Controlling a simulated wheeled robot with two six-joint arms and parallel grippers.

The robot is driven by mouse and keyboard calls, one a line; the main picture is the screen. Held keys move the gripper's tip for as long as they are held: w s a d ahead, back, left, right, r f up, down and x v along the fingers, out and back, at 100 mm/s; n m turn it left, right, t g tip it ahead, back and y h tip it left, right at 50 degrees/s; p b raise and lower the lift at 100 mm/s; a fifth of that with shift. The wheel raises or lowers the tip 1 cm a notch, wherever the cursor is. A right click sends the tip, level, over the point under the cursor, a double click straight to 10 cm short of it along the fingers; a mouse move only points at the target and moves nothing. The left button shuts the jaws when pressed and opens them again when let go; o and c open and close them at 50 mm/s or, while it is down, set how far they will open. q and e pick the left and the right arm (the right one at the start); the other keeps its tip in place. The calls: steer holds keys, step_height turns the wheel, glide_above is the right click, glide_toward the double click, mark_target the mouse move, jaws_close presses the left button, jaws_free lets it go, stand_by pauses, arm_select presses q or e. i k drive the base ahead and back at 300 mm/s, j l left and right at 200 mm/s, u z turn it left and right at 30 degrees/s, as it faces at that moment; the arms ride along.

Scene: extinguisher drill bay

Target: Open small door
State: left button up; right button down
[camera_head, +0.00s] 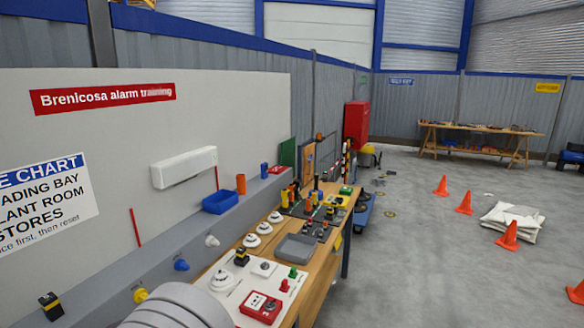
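I cannot pick out a small door with certainty. A tall red cabinet (356,124) stands against the back end of the panel wall, and I cannot make out a door edge or handle on it. A brown upright board (306,164) stands at the far end of the workbench, and I cannot tell whether it is hinged. Neither of my grippers is in view. A rounded grey shape at the bottom edge hides part of the near bench.
A long workbench (318,276) runs along the left, bearing detectors, a red call point (262,307), a grey tray (296,247) and several coloured parts. A blue bin (220,202) sits on the ledge.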

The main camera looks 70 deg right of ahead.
mark_target(308, 152)
steer(key=z, duration=2.65)
steer(key=i+z, duration=0.15)
steer(key=z, duration=0.55)
steer(key=i+l, duration=0.1)
steer(key=i, duration=2.55)
steer(key=i+l, duration=0.1)
steer(key=i, duration=2.55)
steer(key=j+u, duration=0.1)
steer(key=u, duration=2.8)
